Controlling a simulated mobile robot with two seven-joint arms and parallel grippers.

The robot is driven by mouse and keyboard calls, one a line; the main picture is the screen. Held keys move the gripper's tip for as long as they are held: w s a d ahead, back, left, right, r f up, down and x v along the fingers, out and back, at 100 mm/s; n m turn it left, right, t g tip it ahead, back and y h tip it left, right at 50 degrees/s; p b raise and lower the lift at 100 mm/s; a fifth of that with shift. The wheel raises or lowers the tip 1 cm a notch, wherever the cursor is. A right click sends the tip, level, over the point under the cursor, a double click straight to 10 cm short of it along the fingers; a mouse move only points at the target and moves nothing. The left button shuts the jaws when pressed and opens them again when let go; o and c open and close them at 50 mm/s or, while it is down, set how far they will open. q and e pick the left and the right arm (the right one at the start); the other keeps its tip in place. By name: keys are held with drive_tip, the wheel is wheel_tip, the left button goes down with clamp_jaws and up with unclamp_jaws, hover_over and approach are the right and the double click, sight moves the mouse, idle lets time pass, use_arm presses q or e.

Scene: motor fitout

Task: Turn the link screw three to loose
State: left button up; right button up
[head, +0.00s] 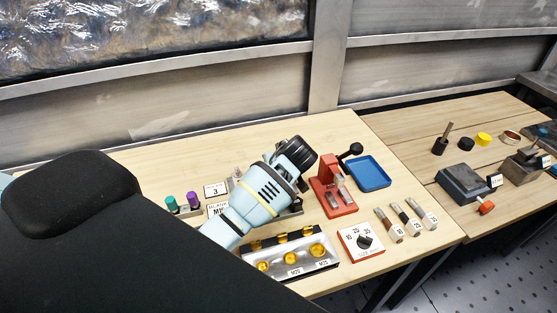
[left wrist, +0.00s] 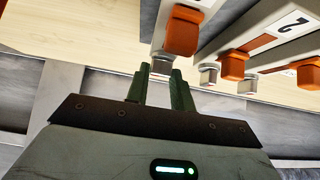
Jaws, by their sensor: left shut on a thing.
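In the left wrist view, my left gripper (left wrist: 161,78) has its two dark green fingers closed about a small silver screw (left wrist: 161,66). That screw is beside the nearest orange link part (left wrist: 184,32) on a pale block; its number is out of sight. Farther right is a block face marked 2 (left wrist: 288,27), with another orange part (left wrist: 233,66) and silver screw (left wrist: 209,75). In the head view my pale blue left wrist spans the table and hides the fingers and most of the link block. My right gripper is not in view.
A red press (head: 333,192) and a blue tray (head: 369,173) stand right of my wrist. A dial box (head: 361,240) and several handled tools (head: 406,220) are in front. A metal tray (head: 312,266) holds several brass parts. A card marked 3 (head: 215,190) stands behind.

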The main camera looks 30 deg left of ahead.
use_arm(q)
drive_tip(key=shift+f, duration=0.1)
drive_tip(key=o, duration=1)
drive_tip(key=shift+v, duration=3.9)
drive_tip(key=shift+d, duration=0.1)
